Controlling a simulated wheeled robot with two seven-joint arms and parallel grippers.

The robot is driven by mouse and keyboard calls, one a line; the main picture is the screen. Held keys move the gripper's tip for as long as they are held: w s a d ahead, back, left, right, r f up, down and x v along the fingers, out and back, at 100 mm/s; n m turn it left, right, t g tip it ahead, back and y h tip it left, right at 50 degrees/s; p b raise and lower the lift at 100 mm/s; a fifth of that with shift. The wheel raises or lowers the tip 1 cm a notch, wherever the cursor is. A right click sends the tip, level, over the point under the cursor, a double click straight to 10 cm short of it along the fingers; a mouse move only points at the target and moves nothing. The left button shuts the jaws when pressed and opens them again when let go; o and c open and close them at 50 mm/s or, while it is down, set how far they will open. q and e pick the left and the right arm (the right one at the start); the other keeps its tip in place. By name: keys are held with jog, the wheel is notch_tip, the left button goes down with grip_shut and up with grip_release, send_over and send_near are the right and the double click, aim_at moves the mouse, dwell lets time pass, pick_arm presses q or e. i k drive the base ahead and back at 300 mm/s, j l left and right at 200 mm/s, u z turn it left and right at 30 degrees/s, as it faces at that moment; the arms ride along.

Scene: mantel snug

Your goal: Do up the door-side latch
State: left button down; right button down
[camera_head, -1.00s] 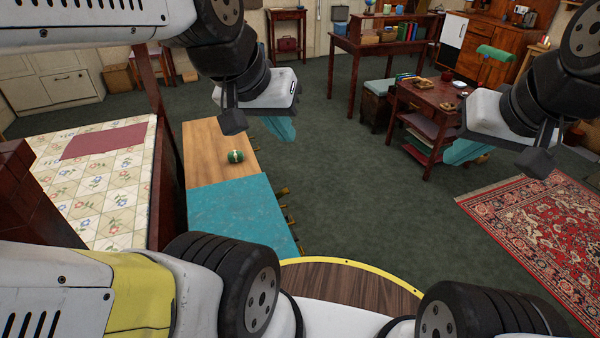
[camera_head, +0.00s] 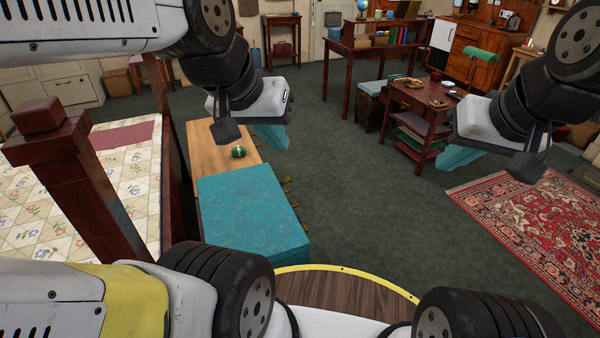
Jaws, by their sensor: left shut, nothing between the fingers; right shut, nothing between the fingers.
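A long low chest (camera_head: 225,163) stands beside the bed, with a bare wooden top at its far part and a teal slab or cushion (camera_head: 250,205) over its near part. Small brass-coloured fittings (camera_head: 286,181) stick out along its right side. They are too small to tell which is the door-side latch or whether any is fastened. My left gripper (camera_head: 271,136) is shut and empty, in the air beyond the chest's far right corner. My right gripper (camera_head: 459,157) is shut and empty, well to the right, in front of the small side table.
A green striped ball-like thing (camera_head: 239,151) rests on the wooden top. A bed (camera_head: 40,205) with a dark post (camera_head: 85,190) stands left. A side table (camera_head: 425,97) and patterned rug (camera_head: 530,225) lie right. Green carpet (camera_head: 370,200) between is clear.

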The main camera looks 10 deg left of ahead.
aim_at(287, 179)
jog(key=k, duration=0.85)
jog(key=u, duration=1)
jog(key=i+l+u, duration=0.2)
jog(key=i+l, duration=0.15)
jog(key=l, duration=0.25)
jog(key=i+l, duration=0.15)
jog(key=l, duration=0.25)
jog(key=i+l, duration=0.15)
jog(key=l, duration=0.25)
jog(key=i+l, duration=0.15)
jog(key=l, duration=0.2)
jog(key=i+l, duration=0.15)
jog(key=l, duration=0.25)
jog(key=i+l, duration=0.15)
jog(key=l, duration=0.25)
jog(key=i+l, duration=0.15)
jog(key=l, duration=0.25)
jog(key=i+l, duration=0.15)
jog(key=l, duration=0.25)
